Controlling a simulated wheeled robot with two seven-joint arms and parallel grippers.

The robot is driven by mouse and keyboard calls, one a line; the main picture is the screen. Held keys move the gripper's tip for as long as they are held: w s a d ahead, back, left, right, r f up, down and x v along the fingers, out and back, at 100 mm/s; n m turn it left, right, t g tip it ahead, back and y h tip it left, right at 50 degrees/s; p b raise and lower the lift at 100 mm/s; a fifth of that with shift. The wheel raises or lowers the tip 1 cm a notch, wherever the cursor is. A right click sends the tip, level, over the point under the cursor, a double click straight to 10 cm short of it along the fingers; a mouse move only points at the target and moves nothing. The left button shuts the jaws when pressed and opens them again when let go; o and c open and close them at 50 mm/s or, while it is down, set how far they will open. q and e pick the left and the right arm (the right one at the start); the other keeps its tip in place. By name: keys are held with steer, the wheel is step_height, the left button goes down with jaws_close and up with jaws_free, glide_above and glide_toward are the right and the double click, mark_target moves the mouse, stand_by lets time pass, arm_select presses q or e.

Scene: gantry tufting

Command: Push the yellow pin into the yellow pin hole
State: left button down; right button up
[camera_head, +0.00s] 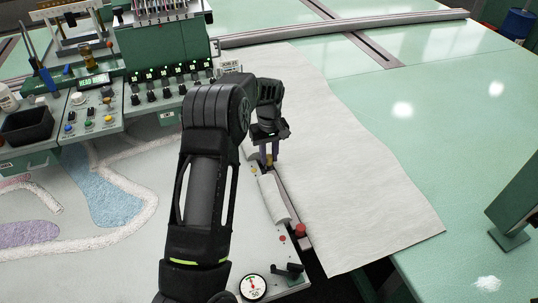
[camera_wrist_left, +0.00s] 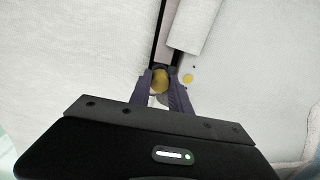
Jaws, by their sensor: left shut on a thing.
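My left gripper (camera_head: 269,158) points down at the far end of the narrow strip beside the white roll. It is shut on the yellow pin, whose round yellow head (camera_wrist_left: 160,81) shows between the two fingers (camera_wrist_left: 163,92) in the left wrist view. A flat yellow dot (camera_wrist_left: 188,79) lies on the pale plate just to the right of the pin there. The yellow pin hole itself is hidden under the pin and fingers, so I cannot tell how deep the pin sits. My right gripper is not in view.
A white roll (camera_head: 273,199) lies along the strip, with a red pin (camera_head: 301,231) and a red dot (camera_head: 282,238) at its near end. A dial gauge (camera_head: 253,287) is at the front. White cloth (camera_head: 350,170) covers the right side; control boxes (camera_head: 93,112) stand at left.

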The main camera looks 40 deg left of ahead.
arm_select(q)
steer(key=shift+f+b, duration=0.65)
steer(key=shift+f, duration=0.25)
steer(key=c, duration=1.1)
jaws_free()
steer(key=shift+r, duration=0.15)
step_height(320, 180, up, 6)
steer(key=shift+r+b, duration=0.15)
steer(key=shift+b, duration=0.65)
steer(key=shift+r, duration=0.65)
steer(key=shift+d, duration=0.1)
